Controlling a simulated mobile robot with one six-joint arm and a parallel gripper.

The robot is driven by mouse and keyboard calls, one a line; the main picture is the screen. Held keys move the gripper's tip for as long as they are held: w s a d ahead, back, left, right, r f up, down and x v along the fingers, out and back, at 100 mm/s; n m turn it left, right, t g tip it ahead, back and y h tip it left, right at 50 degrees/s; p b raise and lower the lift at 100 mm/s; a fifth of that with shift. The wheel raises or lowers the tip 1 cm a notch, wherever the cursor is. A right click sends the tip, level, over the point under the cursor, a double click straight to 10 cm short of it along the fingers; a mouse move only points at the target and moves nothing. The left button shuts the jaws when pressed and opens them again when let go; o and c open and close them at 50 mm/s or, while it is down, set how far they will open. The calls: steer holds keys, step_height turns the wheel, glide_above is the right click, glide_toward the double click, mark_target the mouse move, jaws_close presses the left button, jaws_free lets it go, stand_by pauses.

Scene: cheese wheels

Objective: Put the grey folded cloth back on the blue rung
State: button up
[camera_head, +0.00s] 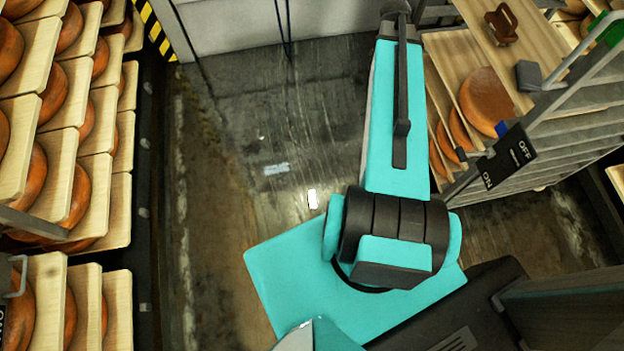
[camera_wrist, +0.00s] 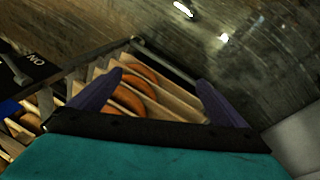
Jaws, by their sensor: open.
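A dark grey block-like thing (camera_head: 529,75), which may be the grey folded cloth, is at the near side of the right rack, by a pale rail; it is too small to tell for sure. A small blue piece (camera_head: 502,129), perhaps the end of the blue rung, shows just above the ON/OFF plate. A blue patch (camera_wrist: 10,107) also shows at the left edge of the wrist view. My gripper (camera_wrist: 160,78) is open, its two dark fingers spread with nothing between them, above shelves of cheese wheels. I cannot make out the cloth in the wrist view.
The right rack (camera_head: 560,125) holds boards with orange cheese wheels, a brown object (camera_head: 502,24) and a green piece (camera_head: 608,28). Another cheese rack (camera_head: 65,130) lines the left. The floor (camera_head: 270,130) between is clear.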

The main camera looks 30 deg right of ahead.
steer(key=s+a+f+n+g+y, duration=0.1)
steer(key=a+f+n, duration=0.3)
steer(key=a+f, duration=0.55)
steer(key=s+a+f+n, duration=0.1)
steer(key=a+f+n, duration=0.5)
steer(key=a, duration=0.6)
steer(key=s+a+f+n+g, duration=0.2)
steer(key=s+a+f+n, duration=0.4)
steer(key=s+a+f, duration=0.5)
steer(key=s+a, duration=0.3)
steer(key=a, duration=0.2)
steer(key=shift+f+n+y, duration=0.35)
steer(key=shift+n+y, duration=0.05)
